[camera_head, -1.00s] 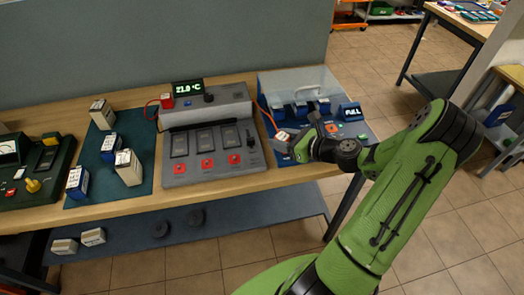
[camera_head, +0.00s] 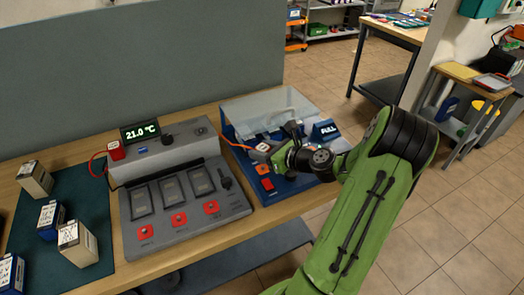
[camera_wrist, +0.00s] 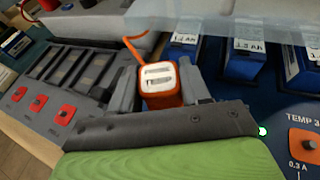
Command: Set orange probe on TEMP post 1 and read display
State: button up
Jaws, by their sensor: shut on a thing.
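The orange probe (camera_wrist: 160,98) with a white labelled top is between the fingers of my gripper (camera_wrist: 158,90) in the wrist view, its orange cable running up and left. In the head view my gripper (camera_head: 277,155) holds it over the blue battery unit (camera_head: 243,188). The display (camera_head: 140,131) on the grey console reads 21.0 °C. I cannot make out TEMP post 1; my gripper and the probe hide part of the unit.
A clear cover (camera_head: 268,110) spans the blue batteries (camera_wrist: 240,62) behind my gripper. A blue FULL sign (camera_head: 325,131) stands at right. The grey console (camera_head: 180,190) with red buttons is at left, and loose batteries stand on a dark mat (camera_head: 92,188).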

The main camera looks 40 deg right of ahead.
aim_at(263, 166)
notch_tip(263, 166, down, 4)
jog(key=b, duration=0.3)
jog(key=shift+r, duration=0.15)
jog(key=shift+r+p, duration=0.2)
jog(key=shift+p, duration=0.25)
jog(key=shift+p, duration=0.55)
dwell(0.3)
jog(key=shift+f, duration=0.2)
jog(key=shift+r, duration=0.2)
dwell(0.3)
jog(key=shift+r+p, duration=0.35)
jog(key=shift+p, duration=0.2)
jog(key=shift+r+p, duration=0.35)
jog(key=shift+p, duration=0.3)
jog(key=shift+f+b, duration=0.35)
jog(key=shift+f, duration=0.55)
dwell(0.4)
